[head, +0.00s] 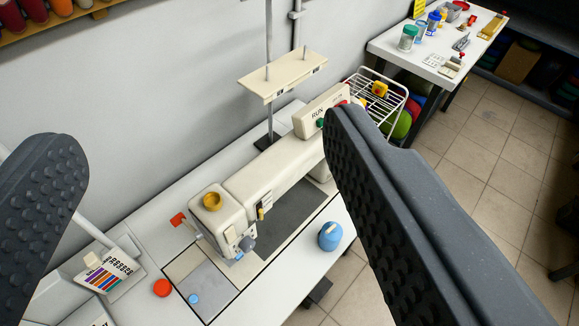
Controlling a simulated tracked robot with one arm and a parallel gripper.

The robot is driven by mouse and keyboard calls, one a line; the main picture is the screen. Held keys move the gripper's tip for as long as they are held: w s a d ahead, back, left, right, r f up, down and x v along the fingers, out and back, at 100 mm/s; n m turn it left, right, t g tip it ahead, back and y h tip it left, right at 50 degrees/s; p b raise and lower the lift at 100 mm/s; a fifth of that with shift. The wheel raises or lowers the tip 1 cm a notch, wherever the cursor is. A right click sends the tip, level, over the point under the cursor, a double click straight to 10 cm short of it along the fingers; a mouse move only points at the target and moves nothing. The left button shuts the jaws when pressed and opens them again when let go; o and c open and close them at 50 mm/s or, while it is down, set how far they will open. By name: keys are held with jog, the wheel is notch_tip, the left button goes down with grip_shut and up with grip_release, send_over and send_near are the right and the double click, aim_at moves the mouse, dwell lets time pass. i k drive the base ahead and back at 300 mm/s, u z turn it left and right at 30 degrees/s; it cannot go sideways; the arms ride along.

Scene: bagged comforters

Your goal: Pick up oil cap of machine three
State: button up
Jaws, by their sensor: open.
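A cream sewing machine (285,175) stands on a white table in the middle of the view. A round golden-yellow cap (212,201) sits on top of its head, at the left end of the machine arm; it looks like the oil cap. No machine number is readable. My gripper (198,130) is open and empty, with one dark studded finger at the left and one at the right. The cap lies between the fingers in the picture, apart from both. The right finger hides part of the machine's right end.
On the table (285,290) are a blue bottle-like item (330,236), a red disc (162,288), a small blue disc (194,299) and a tilted colour-striped panel (108,272). A thread stand (282,76) rises behind. A wire basket (376,95) and a cluttered bench (430,62) stand at the right.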

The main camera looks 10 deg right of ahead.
aim_at(162, 287)
jog(key=z, duration=0.3)
jog(key=k, duration=1.55)
jog(key=u, duration=0.65)
jog(key=i, duration=1)
jog(key=z, duration=0.1)
